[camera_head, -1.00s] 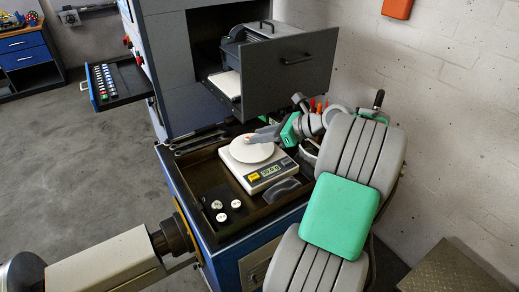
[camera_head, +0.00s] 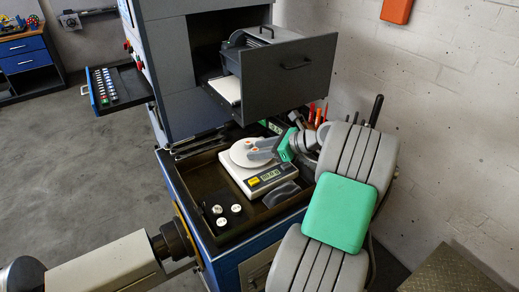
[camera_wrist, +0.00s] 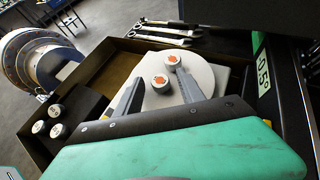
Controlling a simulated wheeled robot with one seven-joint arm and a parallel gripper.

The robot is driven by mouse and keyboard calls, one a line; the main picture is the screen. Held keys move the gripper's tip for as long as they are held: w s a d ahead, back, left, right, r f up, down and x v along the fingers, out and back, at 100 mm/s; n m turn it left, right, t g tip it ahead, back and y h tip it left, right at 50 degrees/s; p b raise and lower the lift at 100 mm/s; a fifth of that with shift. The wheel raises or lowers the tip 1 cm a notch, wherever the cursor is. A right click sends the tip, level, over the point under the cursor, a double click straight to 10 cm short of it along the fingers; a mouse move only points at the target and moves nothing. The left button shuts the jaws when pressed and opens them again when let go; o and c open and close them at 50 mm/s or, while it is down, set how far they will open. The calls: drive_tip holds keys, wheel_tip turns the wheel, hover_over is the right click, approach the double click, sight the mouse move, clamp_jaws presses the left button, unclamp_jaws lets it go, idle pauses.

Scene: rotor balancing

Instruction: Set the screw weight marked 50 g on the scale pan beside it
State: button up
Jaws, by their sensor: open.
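The kitchen-type scale (camera_head: 270,178) stands in the dark tray of the cabinet, with a round white pan (camera_head: 240,158) on top. In the wrist view the pan (camera_wrist: 207,75) carries two white screw weights with orange-red marks: a nearer one (camera_wrist: 161,83) and a farther one (camera_wrist: 173,62), close together. My gripper (camera_wrist: 158,78) is open, its grey fingers apart on either side of the nearer weight; I cannot tell whether they touch it. In the head view my gripper (camera_head: 250,147) is over the pan. The figures on the weights are too small to read.
Several white-topped screw weights (camera_wrist: 55,110) stand on a dark block left of the scale. Wrenches (camera_wrist: 160,34) lie behind the pan. A grey drawer (camera_head: 290,75) juts out above the tray's back, and tools with red handles (camera_head: 316,115) stand to the right.

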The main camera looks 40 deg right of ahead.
drive_tip(key=shift+s+d+r, duration=0.15)
drive_tip(key=shift+s+r, duration=0.1)
drive_tip(key=shift+r, duration=0.05)
drive_tip(key=p+v, duration=0.4)
drive_tip(key=v, duration=0.7)
drive_tip(key=shift+w+r+p, duration=0.2)
drive_tip(key=shift+r+p, duration=0.05)
drive_tip(key=shift+p, duration=0.1)
drive_tip(key=w+a+r+n+g+h, duration=0.1)
drive_tip(key=w+a+n+g, duration=0.15)
drive_tip(key=a+n, duration=0.55)
drive_tip(key=w+a+n+g+h, duration=0.15)
drive_tip(key=w+a+n, duration=0.3)
drive_tip(key=a, duration=0.55)
drive_tip(key=s+a+n+g+h, duration=0.2)
drive_tip(key=s+a+n+h, duration=0.1)
drive_tip(key=s+a+n, duration=1)
drive_tip(key=n, duration=0.4)
drive_tip(key=shift+s+r, duration=0.25)
drive_tip(key=shift+s, duration=0.15)
